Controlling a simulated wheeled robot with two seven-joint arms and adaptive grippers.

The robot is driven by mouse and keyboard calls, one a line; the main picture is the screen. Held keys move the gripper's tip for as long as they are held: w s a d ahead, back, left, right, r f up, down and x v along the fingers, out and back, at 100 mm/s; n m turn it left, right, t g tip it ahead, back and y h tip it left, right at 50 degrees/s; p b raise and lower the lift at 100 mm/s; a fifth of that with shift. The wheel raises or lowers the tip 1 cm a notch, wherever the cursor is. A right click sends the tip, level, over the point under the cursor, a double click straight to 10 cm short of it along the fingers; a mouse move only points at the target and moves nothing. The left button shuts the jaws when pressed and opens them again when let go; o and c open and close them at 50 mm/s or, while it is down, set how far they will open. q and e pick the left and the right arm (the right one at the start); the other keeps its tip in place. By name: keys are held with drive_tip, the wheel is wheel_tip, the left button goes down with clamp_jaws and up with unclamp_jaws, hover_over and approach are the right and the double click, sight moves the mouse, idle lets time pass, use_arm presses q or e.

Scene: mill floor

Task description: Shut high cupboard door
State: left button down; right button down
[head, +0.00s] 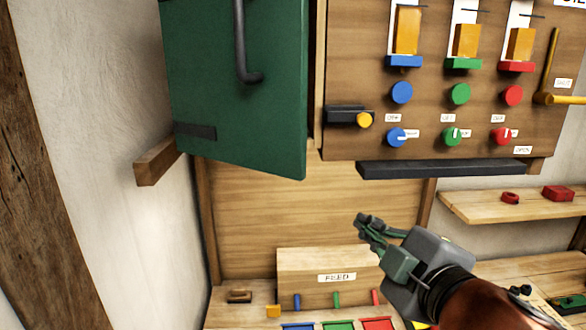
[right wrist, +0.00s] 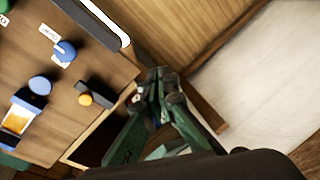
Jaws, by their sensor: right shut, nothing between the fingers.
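The green cupboard door (head: 235,85) hangs at the upper left of the head view. It has a dark upright handle (head: 241,45) and a dark strap at its lower left. It stands ajar: its right edge juts forward, with a dark gap beside the wooden panel. My right gripper (head: 366,226) is below and to the right of the door, apart from it, shut and empty. Its closed fingers (right wrist: 160,92) also show in the right wrist view. I cannot make out the door in that view. My left gripper is not in view.
The control panel (head: 350,60) with coloured knobs and sliders is right of the door; a dark ledge (head: 440,168) runs under it. A wooden block (head: 157,161) juts out below the door's left. A FEED box (head: 300,265) and coloured bins stand below.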

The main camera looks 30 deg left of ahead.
drive_tip(key=s+a+r+n+y, duration=0.1)
drive_tip(key=s+r+n, duration=0.15)
drive_tip(key=s, duration=0.35)
drive_tip(key=s+a+r+n+t, duration=0.1)
drive_tip(key=s+r, duration=0.3)
drive_tip(key=s, duration=0.3)
drive_tip(key=s+a+r+n+y, duration=0.1)
drive_tip(key=s+r+n, duration=0.15)
drive_tip(key=s, duration=0.35)
drive_tip(key=p, duration=0.4)
approach(286, 166)
drive_tip(key=a, duration=0.4)
drive_tip(key=w+p, duration=0.1)
drive_tip(key=w, duration=0.2)
drive_tip(key=shift+w+r+p, duration=0.1)
drive_tip(key=shift+w+p, duration=0.05)
drive_tip(key=shift+p, duration=0.15)
drive_tip(key=shift+w+d, duration=0.15)
drive_tip(key=shift+w, duration=0.3)
